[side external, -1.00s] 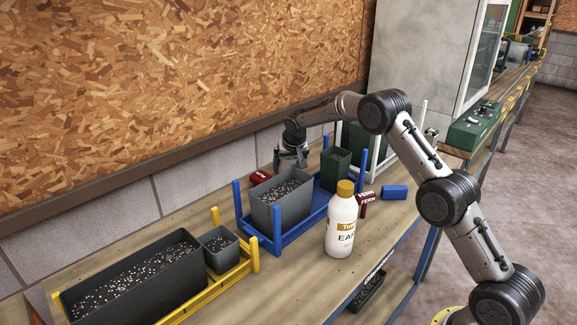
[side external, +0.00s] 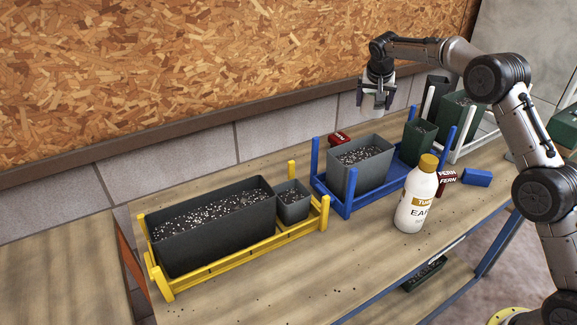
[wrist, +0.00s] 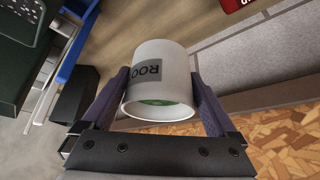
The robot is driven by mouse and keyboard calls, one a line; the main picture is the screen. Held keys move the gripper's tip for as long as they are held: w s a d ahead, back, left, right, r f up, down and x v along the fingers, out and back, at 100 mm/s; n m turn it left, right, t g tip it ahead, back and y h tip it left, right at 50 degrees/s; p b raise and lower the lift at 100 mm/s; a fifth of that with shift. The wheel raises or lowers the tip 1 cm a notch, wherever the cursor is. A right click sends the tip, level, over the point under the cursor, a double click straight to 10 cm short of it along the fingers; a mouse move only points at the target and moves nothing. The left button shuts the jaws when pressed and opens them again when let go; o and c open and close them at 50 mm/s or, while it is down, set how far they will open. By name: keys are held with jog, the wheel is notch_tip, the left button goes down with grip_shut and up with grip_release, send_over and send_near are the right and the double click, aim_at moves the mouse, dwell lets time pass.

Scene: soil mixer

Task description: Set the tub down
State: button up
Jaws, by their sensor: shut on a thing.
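A white tub (wrist: 158,70) with a grey label reading "ROO" and something green inside is held between the two fingers of my gripper (wrist: 159,92) in the wrist view. The tub is tilted in that view, with its open rim toward the camera. In the side view, my gripper (side external: 376,92) is shut on the pale tub (side external: 372,104) and holds it in the air, above the back of the bench and behind the blue tray. The rest of the label is out of sight.
The blue tray (side external: 347,206) holds a grey planter (side external: 344,176) and a dark green pot (side external: 420,142). A yellow rack (side external: 233,258) holds a long planter and small pot. A white bottle (side external: 411,207), red packets (side external: 340,138) and a blue block (side external: 476,177) stand nearby.

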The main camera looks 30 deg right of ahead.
jog(key=a+n, duration=0.2)
jog(key=a, duration=2.8)
jog(key=shift+t+y, duration=0.4)
jog(key=shift+w+a+f, duration=0.1)
jog(key=shift+a+f, duration=0.1)
jog(key=shift+f, duration=1.45)
jog(key=shift+w+a+f, duration=0.15)
jog(key=shift+f, duration=1.55)
jog(key=shift+w+a+f, duration=0.1)
jog(key=shift+a+f, duration=0.1)
jog(key=shift+f, duration=1.45)
jog(key=shift+f, duration=0.15)
jog(key=o, duration=1.2)
jog(key=shift+f, duration=0.1)
